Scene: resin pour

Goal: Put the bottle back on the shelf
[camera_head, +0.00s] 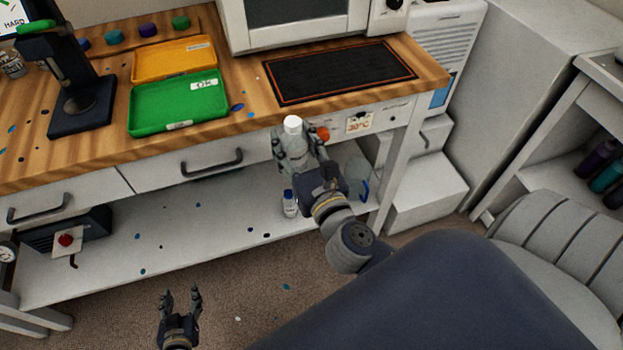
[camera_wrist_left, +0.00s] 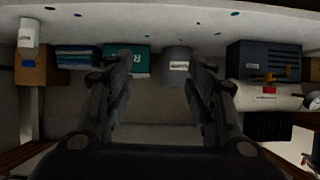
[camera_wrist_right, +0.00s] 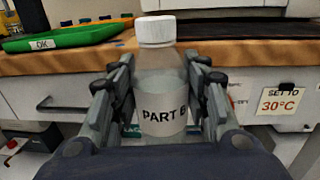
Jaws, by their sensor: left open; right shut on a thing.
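A clear bottle with a white cap and a "PART B" label (camera_wrist_right: 162,95) is upright in my right gripper (camera_wrist_right: 160,100), whose fingers are shut on both its sides. In the head view the bottle's white cap (camera_head: 292,122) shows above the right gripper (camera_head: 297,145), in front of the bench's drawer fronts. The low white shelf (camera_head: 180,240) runs under the bench, below the held bottle. A small bottle with a blue-and-white label (camera_head: 289,204) stands on it. My left gripper (camera_head: 180,296) is open and empty, low in front of the shelf; its open fingers show in the left wrist view (camera_wrist_left: 160,85).
The bench top holds a green tray (camera_head: 150,118), an orange tray (camera_head: 160,72) and a black mat (camera_head: 335,75). A clear container (camera_head: 359,178) is partly hidden behind my right arm. More bottles (camera_head: 598,162) stand on a rack at right. The shelf's middle is mostly clear.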

